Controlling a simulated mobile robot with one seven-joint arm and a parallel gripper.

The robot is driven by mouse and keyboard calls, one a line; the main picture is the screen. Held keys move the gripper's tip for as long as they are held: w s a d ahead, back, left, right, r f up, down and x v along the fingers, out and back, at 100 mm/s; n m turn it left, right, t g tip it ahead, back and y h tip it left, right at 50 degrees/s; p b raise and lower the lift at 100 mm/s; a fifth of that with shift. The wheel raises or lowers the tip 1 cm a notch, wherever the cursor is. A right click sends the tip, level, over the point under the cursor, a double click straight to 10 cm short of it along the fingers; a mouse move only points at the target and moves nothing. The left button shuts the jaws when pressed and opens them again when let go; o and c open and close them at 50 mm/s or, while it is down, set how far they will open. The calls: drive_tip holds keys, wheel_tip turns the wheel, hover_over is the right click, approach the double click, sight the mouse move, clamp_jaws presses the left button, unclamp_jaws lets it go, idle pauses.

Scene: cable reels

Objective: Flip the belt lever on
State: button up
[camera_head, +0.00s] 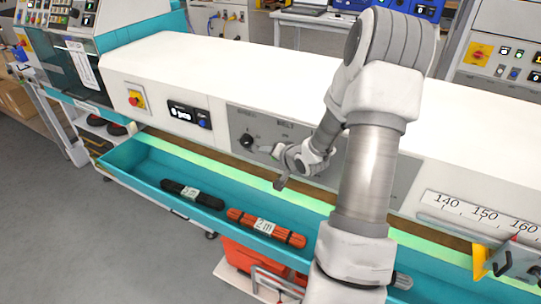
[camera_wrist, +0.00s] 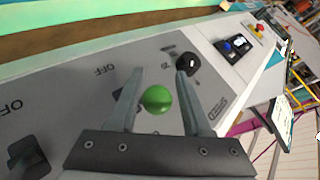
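The belt lever's round green knob (camera_wrist: 158,98) shows in the wrist view, between the two fingers of my gripper (camera_wrist: 158,73). The fingers are open, with a gap on each side of the knob. The lever sits on a grey control panel (camera_wrist: 75,95) with OFF markings; its shaft and base are mostly hidden, so its position is unclear. In the head view my gripper (camera_head: 264,149) is at the panel (camera_head: 237,120), below the BELT label, and hides the green knob.
A black rotary knob (camera_wrist: 188,63) is close to the right finger's tip; it also shows in the head view (camera_head: 247,140). Another black control (camera_wrist: 30,155) is at the wrist view's left. Below, a teal tray (camera_head: 150,168) holds black (camera_head: 180,190) and orange (camera_head: 245,220) cable bundles.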

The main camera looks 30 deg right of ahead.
drive_tip(key=shift+s+d, duration=0.1)
drive_tip(key=p+v, duration=0.3)
drive_tip(key=v, duration=1.4)
